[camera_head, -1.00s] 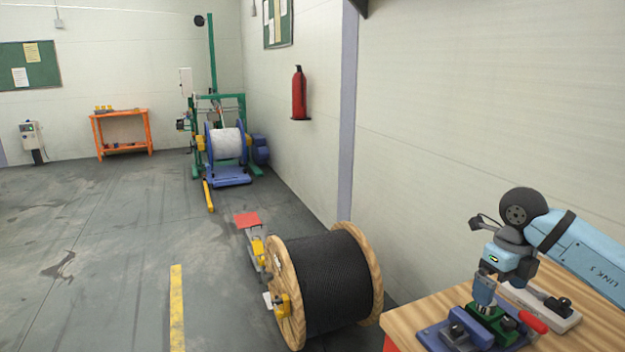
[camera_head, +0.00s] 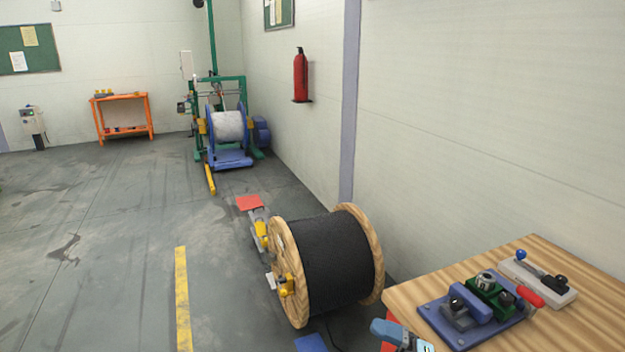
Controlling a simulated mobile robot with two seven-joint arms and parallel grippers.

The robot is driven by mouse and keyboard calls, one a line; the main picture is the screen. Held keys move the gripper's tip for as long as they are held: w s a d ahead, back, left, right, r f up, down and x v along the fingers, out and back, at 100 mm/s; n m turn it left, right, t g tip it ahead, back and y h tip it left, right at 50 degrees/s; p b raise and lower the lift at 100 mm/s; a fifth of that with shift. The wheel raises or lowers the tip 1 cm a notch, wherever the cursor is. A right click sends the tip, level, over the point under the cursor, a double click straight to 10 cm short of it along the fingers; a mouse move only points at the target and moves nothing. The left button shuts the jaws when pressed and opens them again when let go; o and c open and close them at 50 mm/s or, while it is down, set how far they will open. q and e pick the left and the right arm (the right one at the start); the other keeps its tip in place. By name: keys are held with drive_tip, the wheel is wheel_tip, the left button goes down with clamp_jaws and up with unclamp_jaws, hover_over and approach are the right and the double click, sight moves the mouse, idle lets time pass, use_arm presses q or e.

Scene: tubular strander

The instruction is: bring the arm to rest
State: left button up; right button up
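Only a small light-blue and grey part of my own arm shows at the bottom edge, just left of the wooden bench (camera_head: 573,292). Its fingertips are not visible there. My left arm and gripper are out of view. A blue fixture plate (camera_head: 434,318) with a blue clamp block and a green block (camera_head: 490,296) stands on the bench. A red handle (camera_head: 530,296) sticks out beside it. No gripper is at the fixture.
A large wooden reel of black cable (camera_head: 337,262) stands on the floor left of the bench. A green and blue machine with a reel (camera_head: 229,126) and an orange table (camera_head: 124,118) stand farther back. A fire extinguisher (camera_head: 300,77) hangs on the wall. The left floor is clear.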

drive_tip(key=s+d+f+m+t+h, duration=0.25)
drive_tip(key=f+m+t+h, duration=0.3)
drive_tip(key=m, duration=0.45)
drive_tip(key=s+d+f+m+t+h, duration=0.2)
drive_tip(key=d+f+m+t+h, duration=0.25)
drive_tip(key=f+m+h, duration=0.4)
drive_tip(key=s+d+f+m+g+h, duration=0.25)
drive_tip(key=s+f+m+g, duration=0.35)
drive_tip(key=s+f+m, duration=0.45)
wheel_tip(320, 180, up, 11)
drive_tip(key=s+n+p, duration=0.1)
drive_tip(key=s+p, duration=0.1)
drive_tip(key=p, duration=1.1)
drive_tip(key=shift+s+f+n, duration=0.15)
drive_tip(key=shift+n, duration=0.25)
drive_tip(key=shift+d+h, duration=0.1)
drive_tip(key=shift+h, duration=0.15)
